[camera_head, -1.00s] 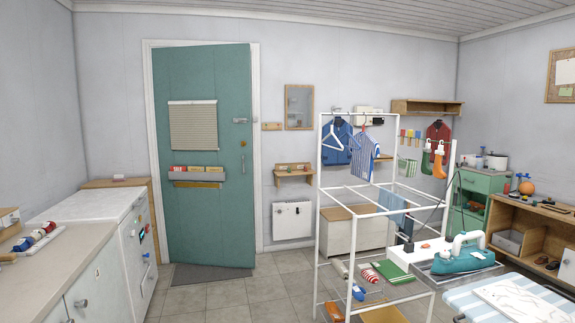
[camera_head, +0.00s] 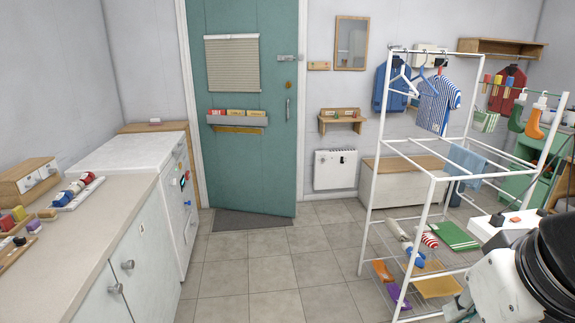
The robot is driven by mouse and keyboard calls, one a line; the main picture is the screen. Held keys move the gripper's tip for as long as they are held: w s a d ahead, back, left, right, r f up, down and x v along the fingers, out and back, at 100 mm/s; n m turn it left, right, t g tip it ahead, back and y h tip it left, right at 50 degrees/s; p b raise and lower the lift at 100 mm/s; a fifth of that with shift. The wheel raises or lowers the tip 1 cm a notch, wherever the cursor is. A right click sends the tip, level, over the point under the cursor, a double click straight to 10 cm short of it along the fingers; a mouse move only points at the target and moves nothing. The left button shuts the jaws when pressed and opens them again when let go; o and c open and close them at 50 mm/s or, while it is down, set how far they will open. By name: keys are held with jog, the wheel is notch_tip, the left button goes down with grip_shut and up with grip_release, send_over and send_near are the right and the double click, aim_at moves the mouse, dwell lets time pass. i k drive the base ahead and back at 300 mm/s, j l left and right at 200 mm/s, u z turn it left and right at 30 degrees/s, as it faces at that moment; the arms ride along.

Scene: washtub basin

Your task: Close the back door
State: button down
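The back door (camera_head: 255,160) is a teal panel in a white frame, ahead and left of centre. It stands in or very near its frame. Its lower right edge seems to sit slightly forward of the frame, so it may be a little ajar; I cannot tell for sure. A vertical handle (camera_head: 288,109) and a metal latch (camera_head: 289,57) are on its right side. The door also bears a blind (camera_head: 232,64) and a letter rack (camera_head: 237,119). A white and black part of my arm shows at the lower right. My gripper is not in view.
A white washer-like cabinet (camera_head: 130,155) and a counter (camera_head: 110,205) line the left side. A white drying rack (camera_head: 366,185) with hanging clothes stands at right. A dark mat (camera_head: 250,222) lies before the door. The tiled floor (camera_head: 270,275) between is clear.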

aim_at(253, 174)
jog(key=i+u, duration=0.45)
jog(key=i, duration=1.45)
jog(key=i+z, duration=0.1)
jog(key=i, duration=0.55)
jog(key=i+j, duration=0.15)
jog(key=i, duration=0.45)
jog(key=i+z, duration=0.15)
jog(key=i, duration=0.5)
jog(key=i+j+z, duration=0.15)
jog(key=i+z, duration=0.2)
jog(key=i+j+z, duration=0.3)
jog(key=i, duration=0.2)
jog(key=i+j+z, duration=0.35)
